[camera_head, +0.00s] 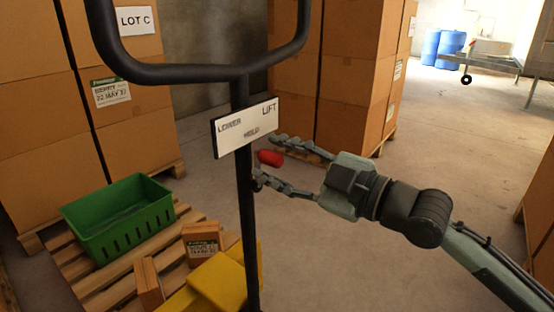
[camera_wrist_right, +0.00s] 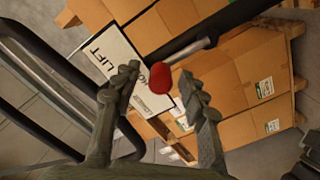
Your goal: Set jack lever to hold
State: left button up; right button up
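The pallet jack's black handle (camera_head: 240,95) stands upright in the head view. A white plate (camera_head: 246,127) on it reads LOWER, HOLD and LIFT; it also shows in the wrist view (camera_wrist_right: 118,60). The lever's red knob (camera_head: 270,158) shows just below the plate's right half. In the wrist view the red knob (camera_wrist_right: 160,78) sits on a metal rod (camera_wrist_right: 190,50). My right gripper (camera_head: 267,160) is open, its fingers on either side of the knob with gaps visible. The lever's exact setting is hard to tell. My left gripper is not in view.
A green crate (camera_head: 120,222), small boxes and yellow parts (camera_head: 218,283) are on or near a wooden pallet (camera_head: 75,268) at lower left. Stacked cartons (camera_head: 335,75) stand behind the handle. Open floor lies to the right, with blue barrels (camera_head: 442,48) far back.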

jog(key=shift+d, duration=0.1)
jog(key=v, duration=1.2)
jog(key=shift+f, duration=0.1)
